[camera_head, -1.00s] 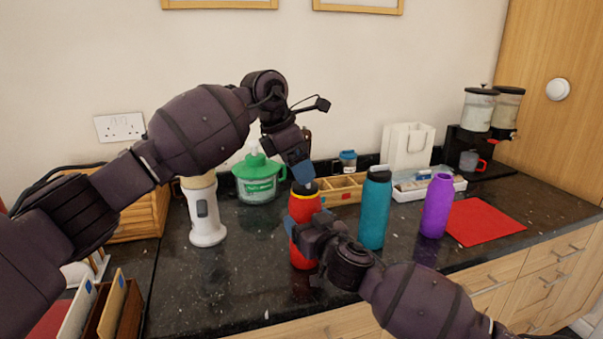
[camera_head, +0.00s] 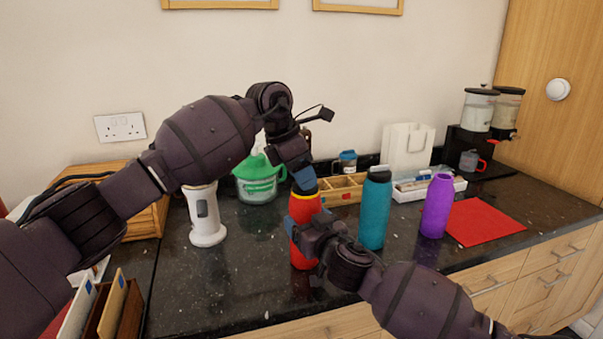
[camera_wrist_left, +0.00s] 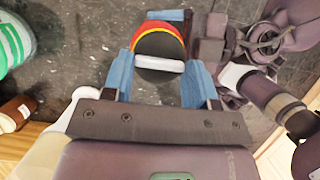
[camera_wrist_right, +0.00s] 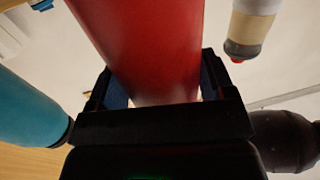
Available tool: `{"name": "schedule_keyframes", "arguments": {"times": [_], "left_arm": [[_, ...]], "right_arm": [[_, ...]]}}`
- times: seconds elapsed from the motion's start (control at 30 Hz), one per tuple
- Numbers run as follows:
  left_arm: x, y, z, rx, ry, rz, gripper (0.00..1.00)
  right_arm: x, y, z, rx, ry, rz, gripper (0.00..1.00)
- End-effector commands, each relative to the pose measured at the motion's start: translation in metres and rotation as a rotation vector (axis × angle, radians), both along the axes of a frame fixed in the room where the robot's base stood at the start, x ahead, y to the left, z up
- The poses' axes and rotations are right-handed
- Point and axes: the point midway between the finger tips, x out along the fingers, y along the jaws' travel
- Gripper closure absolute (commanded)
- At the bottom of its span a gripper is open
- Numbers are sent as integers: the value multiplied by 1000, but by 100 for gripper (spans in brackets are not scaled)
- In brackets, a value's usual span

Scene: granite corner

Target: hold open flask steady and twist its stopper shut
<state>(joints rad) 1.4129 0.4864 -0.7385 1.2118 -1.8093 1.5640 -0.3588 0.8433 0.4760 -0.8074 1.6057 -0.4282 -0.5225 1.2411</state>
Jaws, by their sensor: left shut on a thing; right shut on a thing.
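The flask (camera_head: 304,208) is red with a yellow ring below its top and stands upright on the dark counter. Its black stopper (camera_wrist_left: 158,46), with a pale bar across it, sits in the top in the left wrist view. My left gripper (camera_head: 305,181) comes down from above, its blue fingers shut on the stopper, one on each side. My right gripper (camera_head: 312,232) is shut on the flask body from the front right; the red body (camera_wrist_right: 145,45) fills the space between its fingers in the right wrist view. Whether the stopper is fully seated is hidden.
A teal bottle (camera_head: 375,212) stands close to the right of the flask, with a purple bottle (camera_head: 436,208) and a red mat (camera_head: 485,221) beyond. A white appliance (camera_head: 206,218) and a green-lidded container (camera_head: 258,183) stand left.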

Motion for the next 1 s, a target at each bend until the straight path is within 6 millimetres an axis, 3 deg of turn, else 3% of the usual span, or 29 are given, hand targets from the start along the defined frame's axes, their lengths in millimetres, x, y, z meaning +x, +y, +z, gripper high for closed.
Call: {"name": "schedule_keyframes", "arguments": {"times": [0.37,1.0], "left_arm": [[0,1,0,4,-2,113,71],[-4,-3,-1,4,-3,688,71]], "right_arm": [[0,0,0,-1,-2,1,60],[-1,1,1,-1,-3,2,60]]}}
